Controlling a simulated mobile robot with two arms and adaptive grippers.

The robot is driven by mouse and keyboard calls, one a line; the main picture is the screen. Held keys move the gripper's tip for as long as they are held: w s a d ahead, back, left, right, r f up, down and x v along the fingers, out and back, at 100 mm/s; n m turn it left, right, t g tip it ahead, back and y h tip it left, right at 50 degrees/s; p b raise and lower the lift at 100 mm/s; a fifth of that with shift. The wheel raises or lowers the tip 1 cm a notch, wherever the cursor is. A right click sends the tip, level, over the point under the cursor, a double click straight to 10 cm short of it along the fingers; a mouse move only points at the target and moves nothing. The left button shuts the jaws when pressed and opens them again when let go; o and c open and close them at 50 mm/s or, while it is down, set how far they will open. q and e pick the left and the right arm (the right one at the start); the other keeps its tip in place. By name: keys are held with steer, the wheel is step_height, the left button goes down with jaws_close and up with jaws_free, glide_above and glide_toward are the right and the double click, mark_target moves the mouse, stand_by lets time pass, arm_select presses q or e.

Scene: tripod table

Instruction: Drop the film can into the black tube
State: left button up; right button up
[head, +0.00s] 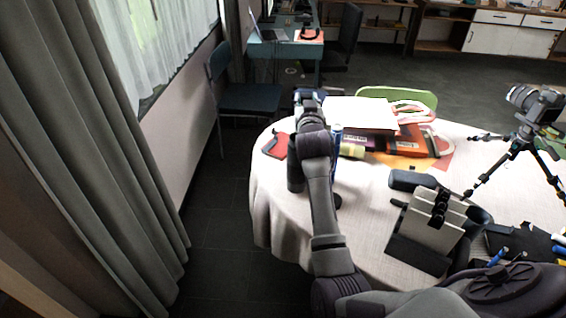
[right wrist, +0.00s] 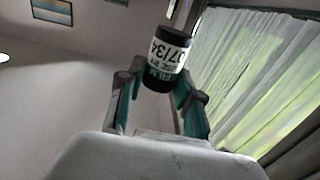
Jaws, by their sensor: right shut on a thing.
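In the right wrist view, a film can (right wrist: 168,58), black with a white printed label, sits between the fingertips of my right gripper (right wrist: 160,84), which is shut on it. In the head view my right gripper (head: 309,95) is at the far left edge of the table, mostly hidden behind its own wrist, and the can cannot be made out. A dark upright cylinder (head: 295,178), probably the black tube, stands on the table beside my forearm, partly covered by it. Its opening is hidden. My left gripper is not in view.
The round white-clothed table (head: 360,215) holds a white-topped stack (head: 360,113), a red item (head: 275,146), a blue-topped slim object (head: 337,135), a notepad-like stand (head: 430,218) and a camera on a tripod (head: 517,150). A dark chair (head: 245,98) stands behind left. The left front cloth is clear.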

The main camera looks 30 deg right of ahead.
steer(key=f+b, duration=0.5)
steer(key=shift+s+a+f, duration=0.15)
steer(key=shift+s, duration=0.15)
steer(key=o, duration=1)
steer(key=v, duration=1.2)
steer(key=shift+f, duration=0.1)
